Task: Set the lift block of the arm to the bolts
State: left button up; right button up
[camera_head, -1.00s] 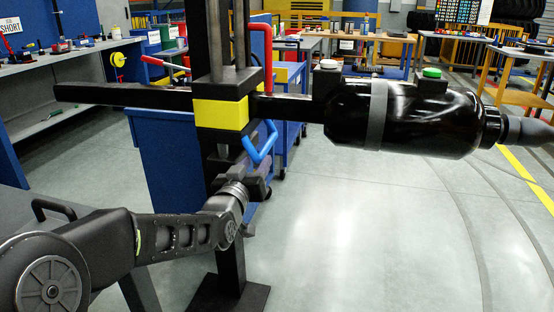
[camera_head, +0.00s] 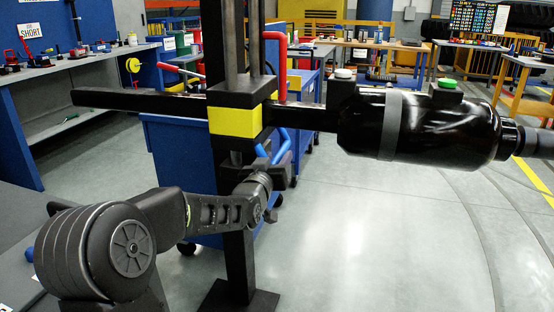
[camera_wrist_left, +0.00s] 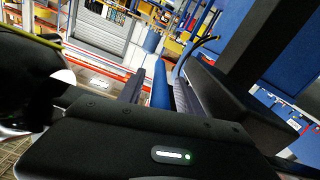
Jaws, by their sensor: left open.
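The lift block (camera_head: 236,121), black with a yellow band, sits around the dark upright post. It carries a level black bar (camera_head: 135,100) and, to the right, a glossy black cylinder (camera_head: 445,125) with a grey band. A blue handle (camera_head: 275,152) hangs below the block. My left gripper (camera_head: 274,172) is just under the block at this handle, partly hidden by my wrist. In the left wrist view, a blue bar (camera_wrist_left: 160,85) lies between the open fingers (camera_wrist_left: 157,80); contact cannot be told. I cannot make out the bolts. My right gripper is out of view.
A white button (camera_head: 344,73) and a green button (camera_head: 447,83) top the cylinder side. A red bent tube (camera_head: 281,60) and a blue cabinet (camera_head: 180,170) stand behind the post. A workbench (camera_head: 75,70) is at left. Floor at right front is clear.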

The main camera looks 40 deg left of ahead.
pick_arm(q)
grip_shut()
dwell(0.5)
dwell(1.0)
